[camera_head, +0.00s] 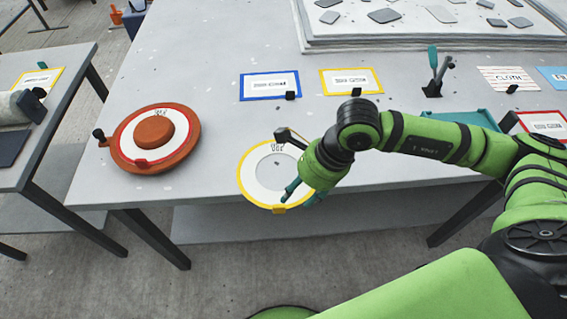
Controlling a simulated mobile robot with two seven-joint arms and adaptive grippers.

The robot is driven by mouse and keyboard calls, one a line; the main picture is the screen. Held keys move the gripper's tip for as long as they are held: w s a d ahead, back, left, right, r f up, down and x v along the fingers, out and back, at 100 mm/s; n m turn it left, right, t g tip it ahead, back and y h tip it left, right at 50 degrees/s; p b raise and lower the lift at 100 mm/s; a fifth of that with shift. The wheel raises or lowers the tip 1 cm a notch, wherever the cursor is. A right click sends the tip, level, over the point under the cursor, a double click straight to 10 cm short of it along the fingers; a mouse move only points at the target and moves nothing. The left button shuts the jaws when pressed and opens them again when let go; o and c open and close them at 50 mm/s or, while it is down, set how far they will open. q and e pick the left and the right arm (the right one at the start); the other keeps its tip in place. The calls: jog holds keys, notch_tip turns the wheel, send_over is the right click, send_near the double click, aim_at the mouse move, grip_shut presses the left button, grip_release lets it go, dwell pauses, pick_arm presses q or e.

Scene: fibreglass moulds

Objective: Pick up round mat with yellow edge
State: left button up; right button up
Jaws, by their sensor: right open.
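The round mat with yellow edge (253,182) lies at the front edge of the grey table. It is white with a grey round middle, dark marks at its back and a small orange-yellow tab at its front. My right gripper (287,194) is over the mat's right part, with its teal fingers apart and nothing seen between them. The gripper and wrist hide the mat's right side. I cannot tell whether a finger touches the mat. My left gripper does not show.
An orange round mould (154,131) with a red-edged ring sits left on the table (215,60). Blue-edged (270,77) and yellow-edged (378,75) cards lie behind the mat. A teal tray (468,116) and a black stand (433,90) are at right. A side table (62,110) stands left.

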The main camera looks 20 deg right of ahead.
aim_at(282, 207)
jog(key=shift+n, duration=0.4)
jog(key=p+x, duration=0.1)
jog(key=x, duration=0.1)
jog(key=a+p+x, duration=0.1)
jog(key=x, duration=0.3)
jog(key=shift+a+p, duration=0.35)
jog(key=shift+p, duration=0.05)
jog(key=shift+a+f, duration=0.1)
jog(key=shift+f, duration=0.25)
jog(key=shift+c, duration=0.8)
jog(key=c, duration=0.7)
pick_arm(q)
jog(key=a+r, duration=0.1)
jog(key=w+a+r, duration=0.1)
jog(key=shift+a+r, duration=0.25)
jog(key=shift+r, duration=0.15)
pick_arm(e)
grip_shut()
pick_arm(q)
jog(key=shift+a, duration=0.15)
